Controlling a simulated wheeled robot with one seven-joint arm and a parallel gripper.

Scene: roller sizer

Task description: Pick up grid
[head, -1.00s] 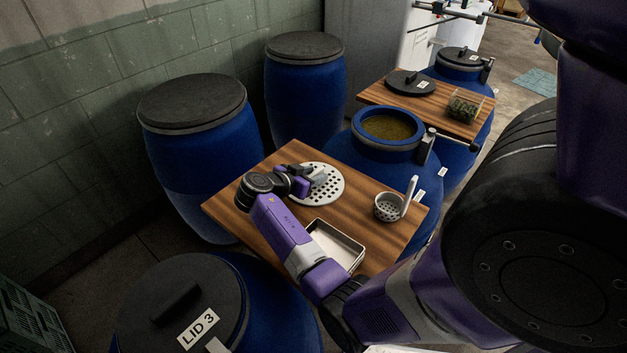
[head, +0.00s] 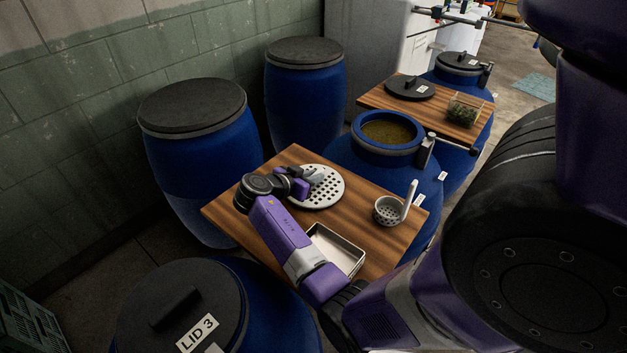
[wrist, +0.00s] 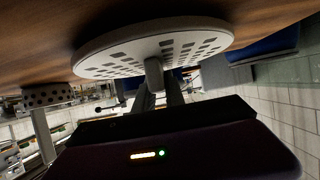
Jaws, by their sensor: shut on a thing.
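The grid (head: 322,193) is a round, pale disc with many holes, at the far left part of the wooden table in the head view. In the wrist view the grid (wrist: 160,48) shows large and close, with a short grey grip part (wrist: 154,74) sticking out from its face. My gripper (head: 310,178) is at the grid and is shut on it; the fingers (wrist: 165,95) meet the grip part in the wrist view. My wrist hides part of the grid's left side in the head view. I cannot tell whether the grid touches the table.
On the wooden table (head: 374,218) stand a metal tray (head: 347,262) beside my arm and a perforated cup with an upright handle (head: 389,211). An open blue barrel (head: 350,150) stands behind. A lidded barrel marked LID 3 (head: 268,320) is in front.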

